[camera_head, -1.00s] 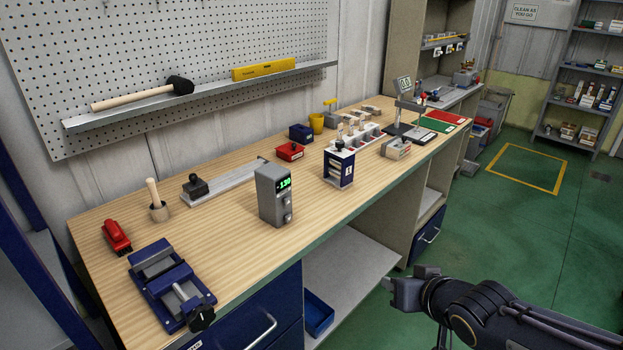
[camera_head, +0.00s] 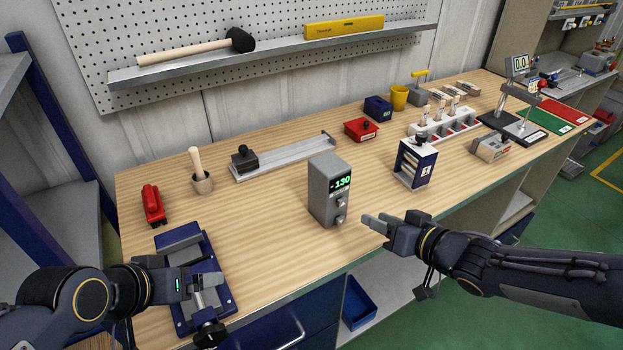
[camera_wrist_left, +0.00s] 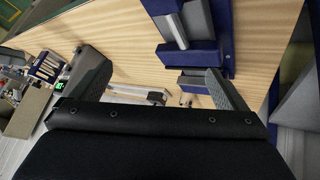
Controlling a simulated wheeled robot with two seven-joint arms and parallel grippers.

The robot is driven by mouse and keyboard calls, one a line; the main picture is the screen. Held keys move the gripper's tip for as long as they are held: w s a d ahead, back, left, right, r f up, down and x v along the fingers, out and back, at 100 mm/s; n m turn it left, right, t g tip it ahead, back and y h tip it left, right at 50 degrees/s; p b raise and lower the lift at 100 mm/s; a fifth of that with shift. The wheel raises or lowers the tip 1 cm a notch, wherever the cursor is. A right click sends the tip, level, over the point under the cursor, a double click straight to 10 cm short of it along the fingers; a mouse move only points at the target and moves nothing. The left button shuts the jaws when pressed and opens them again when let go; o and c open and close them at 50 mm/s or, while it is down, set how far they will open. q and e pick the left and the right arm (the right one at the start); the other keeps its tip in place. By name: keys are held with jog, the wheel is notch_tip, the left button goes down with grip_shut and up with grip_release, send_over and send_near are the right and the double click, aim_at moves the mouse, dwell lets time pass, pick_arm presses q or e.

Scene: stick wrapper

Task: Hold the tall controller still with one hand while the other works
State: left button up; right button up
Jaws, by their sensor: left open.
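The tall controller (camera_head: 322,192) is an upright grey box with a green display reading 130 and two knobs on its front. It stands on the wooden bench (camera_head: 270,215). In the left wrist view its green display (camera_wrist_left: 59,86) shows beside one finger. My right gripper (camera_head: 376,222) is just right of the controller, apparently apart from it; its finger gap is not clear. My left gripper (camera_head: 205,287) is open above the blue vise (camera_head: 183,242), left of the controller. In the left wrist view my left gripper (camera_wrist_left: 157,75) has its fingers wide apart with nothing between them.
A metal rail (camera_head: 290,158) lies behind the controller. Bare bench lies between vise and controller.

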pick_arm(q)
jog(key=w+t, duration=0.1)
jog(key=w, duration=0.2)
jog(key=w+a+r+m, duration=0.1)
jog(key=w, duration=0.2)
jog(key=w+r+t, duration=0.1)
jog(key=w, duration=0.3)
jog(key=shift+a+t+y, duration=0.15)
jog(key=shift+t+y, duration=0.15)
jog(key=shift+y, duration=0.1)
jog(key=w+d+r+m+t+h, duration=0.1)
jog(key=w+d+r+m+t, duration=0.15)
jog(key=w, duration=0.55)
jog(key=m+h, duration=0.8)
jog(key=h, duration=0.3)
send_near(341, 159)
jog(key=shift+w+a+f+g, duration=0.1)
jog(key=shift+w+a+g, duration=0.1)
jog(key=shift+a, duration=0.35)
jog(key=shift+w+a+g, duration=0.15)
jog(key=shift+w+a, duration=0.1)
jog(key=shift+a, duration=0.3)
jog(key=shift+d+g+h, duration=0.3)
jog(key=shift+d+h, duration=0.1)
jog(key=shift+d, duration=0.35)
jog(key=x, duration=0.7)
jog(key=shift+c, duration=0.5)
